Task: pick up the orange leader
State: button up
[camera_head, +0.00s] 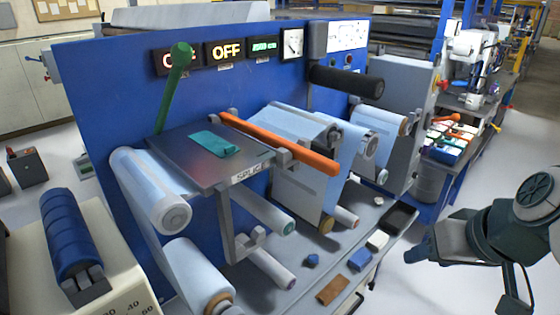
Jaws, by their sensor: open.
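The orange leader (280,143) is a long straight orange bar. It lies slanted across the front of the blue machine panel, over the film rollers, running from upper left to lower right. Grey brackets support it near its upper left end and around its middle, and its right end sticks out free. My gripper (422,244) is at the right of the view, low and well apart from the bar, pointing left. It is open, and I see nothing held in it. Its fingers are small and partly hidden by its own body.
A grey plate (185,165) with a teal piece and a green lever (175,80) stands left of the bar. Film rolls (300,125) lie below and behind it. A black roller (346,81) sticks out above. Small items lie on the grey bench (300,300).

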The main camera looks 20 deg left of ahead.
jog(key=w+a+r+n+y+b, duration=0.3)
jog(key=w+a+n+y+b, duration=0.1)
jog(key=w+a, duration=0.15)
jog(key=n+y+b, duration=0.3)
jog(key=n+y, duration=0.1)
jog(key=n, duration=0.1)
send_near(316, 155)
jog(key=shift+t, duration=0.4)
jog(key=shift+s+p+x, duration=0.2)
jog(key=shift+p+x, duration=0.55)
jog(key=shift+x, duration=1.6)
jog(key=shift+s+p+x, duration=0.15)
jog(key=shift+p+x, duration=0.6)
jog(key=shift+x, duration=1.65)
jog(key=shift+f, duration=0.15)
jog(key=shift+c, duration=0.3)
grip_shut()
